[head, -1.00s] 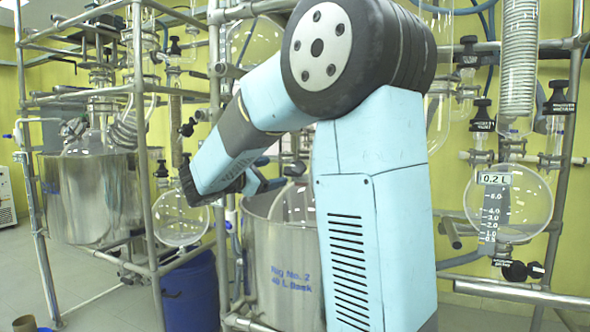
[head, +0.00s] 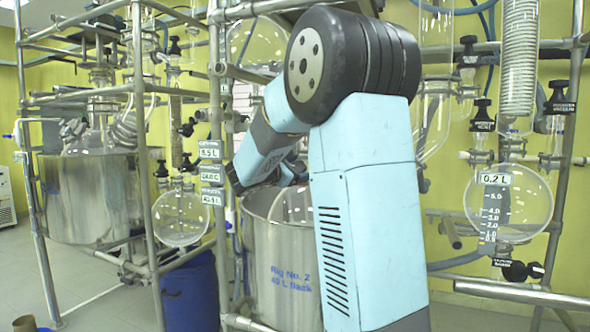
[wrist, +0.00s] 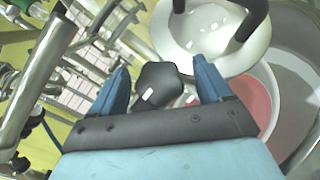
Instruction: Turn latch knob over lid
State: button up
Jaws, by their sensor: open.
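In the wrist view a dark lobed knob (wrist: 158,86) sits between the two blue fingers of my gripper (wrist: 162,82). The fingers are apart, with a gap showing on each side of the knob. A pale rounded lid (wrist: 205,62) with dark handle-like bars lies just beyond the knob, at the upper right. There my fingers, the knob and the lid are hidden by my arm.
Metal frame pipes (head: 222,150) stand close left of my arm, with small label plates (head: 211,174) on them. A round glass flask (head: 508,203) hangs at the right. A second steel vessel (head: 92,195) and a blue drum (head: 190,290) stand to the left.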

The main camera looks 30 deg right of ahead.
jog(key=shift+c, duration=0.2)
jog(key=c, duration=0.9)
jog(key=shift+a, duration=0.4)
jog(key=shift+c, duration=0.4)
jog(key=shift+d, duration=0.35)
jog(key=shift+s+d+r, duration=0.1)
jog(key=shift+d, duration=0.05)
